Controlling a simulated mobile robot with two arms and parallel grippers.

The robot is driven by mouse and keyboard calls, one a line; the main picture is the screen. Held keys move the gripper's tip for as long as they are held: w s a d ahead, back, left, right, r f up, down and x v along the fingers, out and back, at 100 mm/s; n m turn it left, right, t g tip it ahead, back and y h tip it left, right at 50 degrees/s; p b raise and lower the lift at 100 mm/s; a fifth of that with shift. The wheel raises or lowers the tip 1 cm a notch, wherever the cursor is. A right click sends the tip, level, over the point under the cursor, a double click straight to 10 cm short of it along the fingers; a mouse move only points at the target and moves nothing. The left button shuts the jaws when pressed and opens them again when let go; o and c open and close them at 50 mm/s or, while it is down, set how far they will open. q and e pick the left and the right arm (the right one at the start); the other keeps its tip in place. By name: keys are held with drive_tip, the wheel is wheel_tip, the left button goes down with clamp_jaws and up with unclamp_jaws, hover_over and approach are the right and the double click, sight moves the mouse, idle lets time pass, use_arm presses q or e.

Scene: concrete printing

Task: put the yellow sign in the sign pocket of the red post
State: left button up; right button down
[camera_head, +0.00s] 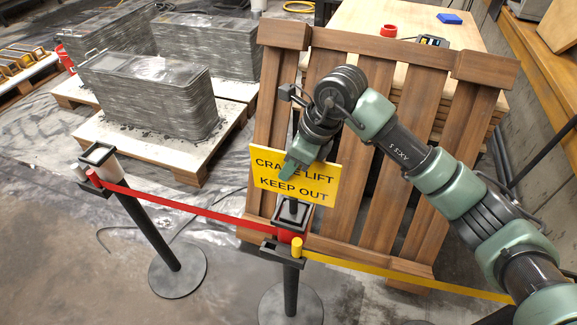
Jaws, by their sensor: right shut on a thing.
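The yellow sign (322,190) reads "CRANE LIFT KEEP OUT", with part of the lettering hidden behind the fingers. My right gripper (297,163) is shut on the sign's upper middle and holds it near upright, slightly tilted in the picture. The red post (291,235) stands just below it, with a red collar under a black top that holds the sign pocket (293,212). My left gripper is not in view.
A white-collared post (103,165) stands at left, joined to the red post by a red belt (190,212). A yellow belt (400,276) runs right. A wooden pallet (344,236) leans behind the sign. Grey printed blocks (150,100) sit on pallets at back left.

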drive_tip(key=c, duration=1.6)
unclamp_jaws()
drive_tip(key=shift+o, duration=0.2)
drive_tip(key=shift+r+p, duration=0.2)
drive_tip(key=shift+p, duration=0.1)
drive_tip(key=b+v, duration=0.4)
drive_tip(key=v, duration=0.6)
drive_tip(key=shift+d+r+b, duration=0.1)
drive_tip(key=shift+r+b, duration=0.05)
drive_tip(key=shift+b, duration=0.2)
drive_tip(key=shift+s+d+r, duration=0.15)
drive_tip(key=shift+d+r, duration=0.1)
drive_tip(key=shift+r, duration=0.45)
